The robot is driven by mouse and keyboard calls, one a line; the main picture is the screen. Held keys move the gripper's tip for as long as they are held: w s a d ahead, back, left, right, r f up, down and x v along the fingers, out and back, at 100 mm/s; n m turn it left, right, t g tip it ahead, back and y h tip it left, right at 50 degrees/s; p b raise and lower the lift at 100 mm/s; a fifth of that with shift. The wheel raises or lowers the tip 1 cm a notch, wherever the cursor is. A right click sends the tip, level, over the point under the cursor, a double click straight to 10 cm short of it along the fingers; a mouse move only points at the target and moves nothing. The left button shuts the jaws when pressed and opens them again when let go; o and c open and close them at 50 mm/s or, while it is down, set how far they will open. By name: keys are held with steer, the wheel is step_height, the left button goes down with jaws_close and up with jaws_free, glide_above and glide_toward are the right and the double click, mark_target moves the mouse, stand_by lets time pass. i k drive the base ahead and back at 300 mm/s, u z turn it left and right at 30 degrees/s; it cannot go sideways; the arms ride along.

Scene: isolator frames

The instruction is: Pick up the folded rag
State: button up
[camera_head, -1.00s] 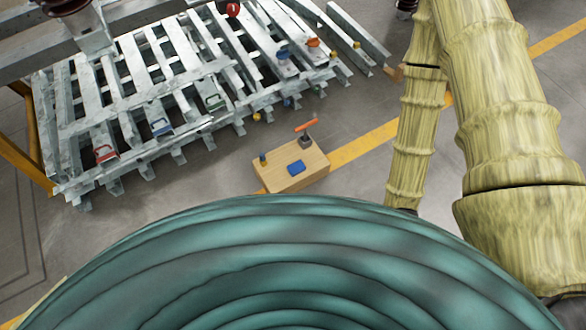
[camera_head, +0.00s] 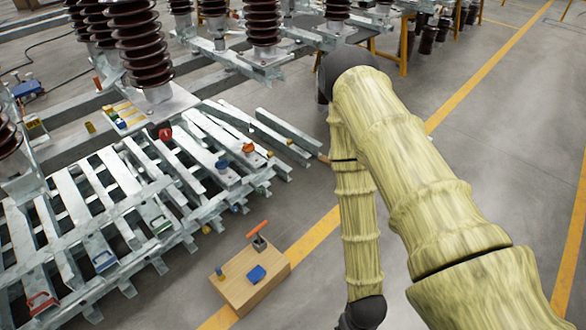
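A small blue piece (camera_head: 256,274) lies flat on top of a light wooden box (camera_head: 243,293) on the floor, low and left of centre. It looks like the folded rag, but it is too small to see any folds.
A rack of grey metal beams (camera_head: 120,205) with coloured clamps spreads over the left, close to the box. Brown ribbed insulators (camera_head: 135,45) stand behind it. A yellow floor line (camera_head: 312,238) runs past the box.

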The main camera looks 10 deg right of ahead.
mark_target(258, 273)
steer(key=k, duration=0.5)
steer(key=u, duration=1.5)
steer(key=i, duration=1.25)
steer(key=z, duration=2.25)
